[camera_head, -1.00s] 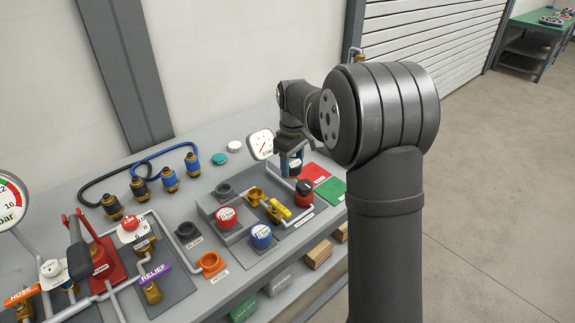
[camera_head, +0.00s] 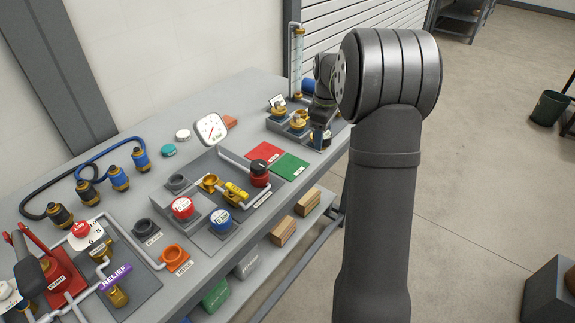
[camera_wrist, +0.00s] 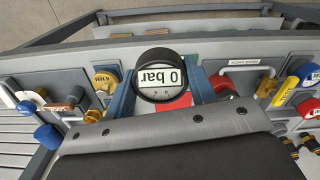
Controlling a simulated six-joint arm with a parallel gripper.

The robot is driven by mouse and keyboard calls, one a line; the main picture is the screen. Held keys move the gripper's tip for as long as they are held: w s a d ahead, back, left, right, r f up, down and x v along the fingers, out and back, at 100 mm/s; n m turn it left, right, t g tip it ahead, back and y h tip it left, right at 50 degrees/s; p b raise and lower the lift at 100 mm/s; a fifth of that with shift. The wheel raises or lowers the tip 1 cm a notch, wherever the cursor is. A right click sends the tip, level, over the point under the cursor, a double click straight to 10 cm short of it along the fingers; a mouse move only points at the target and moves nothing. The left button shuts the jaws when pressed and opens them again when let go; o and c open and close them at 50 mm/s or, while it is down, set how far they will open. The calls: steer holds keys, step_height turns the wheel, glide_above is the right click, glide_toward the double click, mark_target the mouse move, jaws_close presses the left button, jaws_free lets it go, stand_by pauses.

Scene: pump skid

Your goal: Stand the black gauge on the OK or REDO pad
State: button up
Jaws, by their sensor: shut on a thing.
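The black gauge (camera_wrist: 160,78) is round, with a pale face reading "0 bar" upside down in the wrist view. My gripper (camera_wrist: 161,70) has its two blue fingers shut on it from both sides. In the head view my gripper (camera_head: 318,135) hangs at the right part of the bench, to the right of the pads; the gauge is hard to make out there. The red pad (camera_head: 264,151) and the green pad (camera_head: 290,166) lie side by side on the bench, both bare. Their labels are too small to read. Some red shows below the gauge in the wrist view.
A grey fixture with brass fittings (camera_head: 298,119) stands just left of my gripper. The bench's front edge is close to the green pad.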

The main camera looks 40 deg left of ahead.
steer(key=shift+w+f, duration=0.15)
steer(key=shift+f, duration=0.05)
steer(key=s+a+f, duration=0.1)
steer(key=a+f, duration=0.1)
steer(key=a, duration=0.1)
steer(key=s+a+f, duration=0.1)
steer(key=a+f, duration=0.1)
steer(key=a, duration=0.2)
steer(key=s+a+f, duration=0.1)
steer(key=a+f, duration=0.1)
steer(key=a, duration=0.1)
steer(key=shift+a+f, duration=0.35)
steer(key=shift+w+f, duration=0.1)
steer(key=shift+f, duration=1.85)
steer(key=shift+f, duration=0.1)
steer(key=o, duration=1.2)
steer(key=shift+c, duration=0.2)
step_height(320, 180, up, 12)
